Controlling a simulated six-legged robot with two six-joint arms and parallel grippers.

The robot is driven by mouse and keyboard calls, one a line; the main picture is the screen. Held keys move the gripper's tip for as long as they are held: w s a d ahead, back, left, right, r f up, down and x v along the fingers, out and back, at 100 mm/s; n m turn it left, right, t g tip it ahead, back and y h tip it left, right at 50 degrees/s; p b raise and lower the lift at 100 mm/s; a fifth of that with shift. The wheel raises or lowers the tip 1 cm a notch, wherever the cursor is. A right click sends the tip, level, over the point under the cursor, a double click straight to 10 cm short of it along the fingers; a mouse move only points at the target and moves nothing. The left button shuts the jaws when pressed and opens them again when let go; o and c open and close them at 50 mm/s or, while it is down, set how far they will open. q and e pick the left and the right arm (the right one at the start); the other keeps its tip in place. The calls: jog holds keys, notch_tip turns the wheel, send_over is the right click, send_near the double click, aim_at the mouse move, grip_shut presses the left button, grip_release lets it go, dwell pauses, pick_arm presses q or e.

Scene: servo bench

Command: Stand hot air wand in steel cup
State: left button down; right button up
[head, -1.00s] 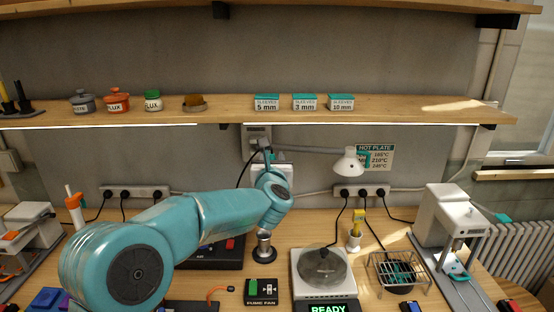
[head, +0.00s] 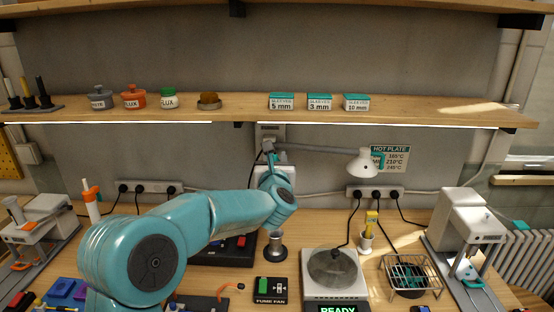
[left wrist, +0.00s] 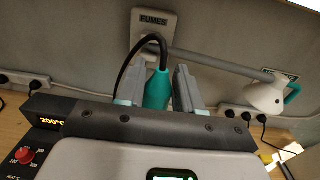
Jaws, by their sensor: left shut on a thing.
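In the left wrist view my left gripper (left wrist: 159,92) is shut on the teal hot air wand (left wrist: 158,92), with a finger on each side. A black cable arcs from the wand's top toward the left. The wand's lower end is hidden by the gripper body. In the head view the left gripper is mostly hidden behind my wrist, well above the bench. The steel cup (head: 275,241) stands upright on a dark round foot, below and apart from my wrist. My right gripper is in neither view.
A hot plate (head: 334,266) is right of the cup, with the fume fan switch (head: 270,290) in front.

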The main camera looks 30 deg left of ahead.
pick_arm(q)
jog(key=shift+f+b, duration=1.1)
jog(key=shift+f, duration=3.65)
notch_tip(320, 180, down, 4)
jog(key=b, duration=0.6)
jog(key=shift+b, duration=0.35)
jog(key=shift+b, duration=0.6)
jog(key=shift+d+b, duration=0.1)
jog(key=shift+b, duration=0.55)
